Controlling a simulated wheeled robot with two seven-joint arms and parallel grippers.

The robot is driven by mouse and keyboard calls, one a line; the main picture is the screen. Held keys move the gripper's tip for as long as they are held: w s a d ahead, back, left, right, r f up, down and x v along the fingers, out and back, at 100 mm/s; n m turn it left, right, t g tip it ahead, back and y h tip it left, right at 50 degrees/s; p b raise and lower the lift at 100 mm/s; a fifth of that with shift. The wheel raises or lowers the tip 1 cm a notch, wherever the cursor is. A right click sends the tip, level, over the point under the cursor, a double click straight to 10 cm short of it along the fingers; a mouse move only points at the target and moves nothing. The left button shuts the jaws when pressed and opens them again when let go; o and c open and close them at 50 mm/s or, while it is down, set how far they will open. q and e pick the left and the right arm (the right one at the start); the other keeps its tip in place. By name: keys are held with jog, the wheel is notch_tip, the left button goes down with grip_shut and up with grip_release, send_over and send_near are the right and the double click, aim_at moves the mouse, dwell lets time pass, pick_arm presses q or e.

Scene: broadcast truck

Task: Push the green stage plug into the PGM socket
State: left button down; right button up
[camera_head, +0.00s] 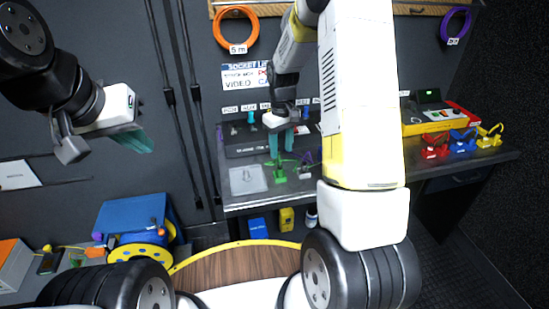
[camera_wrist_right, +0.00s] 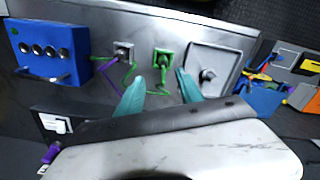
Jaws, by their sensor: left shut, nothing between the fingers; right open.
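The green stage plug (camera_head: 281,179) sits on the grey bench top below my right gripper, with a thin green cable running from it. In the right wrist view the green plug (camera_wrist_right: 163,60) appears just beyond and between the two teal fingertips, apart from them. My right gripper (camera_head: 281,145) is open, its fingers pointing down over the bench. It also shows in the right wrist view (camera_wrist_right: 160,78). My left gripper (camera_head: 138,141) is shut and empty, off to the left, away from the bench. I cannot tell which socket is PGM; the small labels behind the bench are unreadable.
A grey square plate with a knob (camera_head: 248,180) lies left of the plug. A grey plug with a purple cable (camera_wrist_right: 123,51) and a blue box (camera_wrist_right: 45,48) are nearby. Red, blue and yellow items (camera_head: 462,141) stand at the right. A blue-and-yellow cable reel (camera_head: 140,253) is lower left.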

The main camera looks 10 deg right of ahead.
aim_at(280, 165)
jog(key=f, duration=0.7)
jog(key=shift+s+a, duration=0.25)
jog(key=shift+s, duration=0.05)
jog(key=shift+c, duration=0.4)
grip_shut()
